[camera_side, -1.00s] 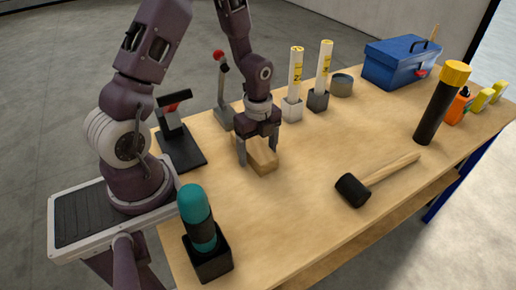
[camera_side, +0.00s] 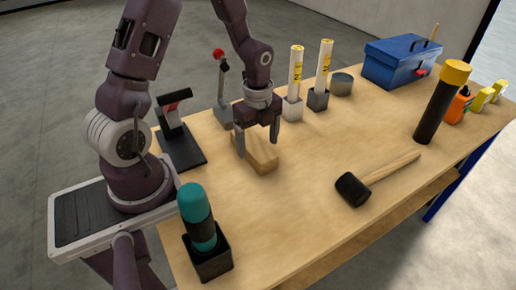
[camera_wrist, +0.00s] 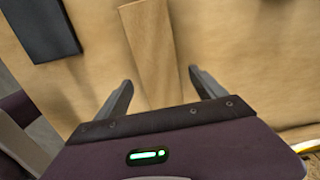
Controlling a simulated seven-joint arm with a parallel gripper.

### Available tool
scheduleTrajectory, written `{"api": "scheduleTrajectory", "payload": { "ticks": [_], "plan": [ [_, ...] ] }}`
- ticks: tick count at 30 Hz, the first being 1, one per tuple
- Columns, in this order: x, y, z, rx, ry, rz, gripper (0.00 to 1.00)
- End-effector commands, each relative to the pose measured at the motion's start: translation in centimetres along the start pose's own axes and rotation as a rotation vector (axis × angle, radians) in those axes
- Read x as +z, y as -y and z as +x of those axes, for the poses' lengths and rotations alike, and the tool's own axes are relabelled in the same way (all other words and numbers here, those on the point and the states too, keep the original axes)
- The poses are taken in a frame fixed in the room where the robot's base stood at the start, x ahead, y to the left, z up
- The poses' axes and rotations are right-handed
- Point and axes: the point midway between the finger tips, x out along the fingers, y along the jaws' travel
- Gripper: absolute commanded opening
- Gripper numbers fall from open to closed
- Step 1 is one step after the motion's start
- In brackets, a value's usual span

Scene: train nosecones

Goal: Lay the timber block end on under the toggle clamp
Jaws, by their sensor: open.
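The timber block (camera_side: 262,161) is a pale wooden bar lying flat on the bench. In the wrist view the timber block (camera_wrist: 150,45) runs from the top down between my fingers. My gripper (camera_side: 257,147) is open above and around the block, one finger on each side; the wrist view shows a gap between each finger and the block (camera_wrist: 160,78). A black fixture with a base plate, upright and red part (camera_side: 180,140) stands left of the block and looks like the toggle clamp. Its base plate partly shows in the wrist view (camera_wrist: 42,30).
A grey lever stand with a red knob (camera_side: 222,85) stands just behind my gripper. A mallet (camera_side: 355,188) lies front right. A teal-topped tool in a black holder (camera_side: 198,225) stands at the front edge. Two white tubes (camera_side: 295,75) stand behind. The bench middle is clear.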

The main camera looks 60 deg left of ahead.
Motion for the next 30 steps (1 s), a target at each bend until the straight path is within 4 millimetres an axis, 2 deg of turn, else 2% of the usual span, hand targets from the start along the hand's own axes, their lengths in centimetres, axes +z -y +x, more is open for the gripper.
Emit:
{"api": "scheduleTrajectory", "payload": {
  "ticks": [3, 6, 10, 18, 20, 23, 25, 27, 30],
  "plan": [
    [0.1, 0.1, -2.2, -0.005, 0.002, -0.001, 0.8],
    [0.1, 0.1, -3.4, -0.004, 0.001, 0.0, 0.8],
    [0.0, 0.0, -4.1, -0.001, 0.001, 0.001, 0.8],
    [0.0, 0.0, -4.2, -0.001, 0.001, -0.001, 0.8],
    [-0.2, -0.1, -4.9, -0.012, 0.01, -0.031, 0.8],
    [-1.3, -0.8, -8.8, -0.079, 0.044, -0.212, 0.8],
    [-2.8, -2.3, -12.9, -0.162, 0.05, -0.427, 0.8],
    [-4.5, -4.6, -16.5, -0.249, 0.015, -0.666, 0.8],
    [-6.7, -8.6, -20.1, -0.343, -0.097, -0.989, 0.8]
  ]
}}
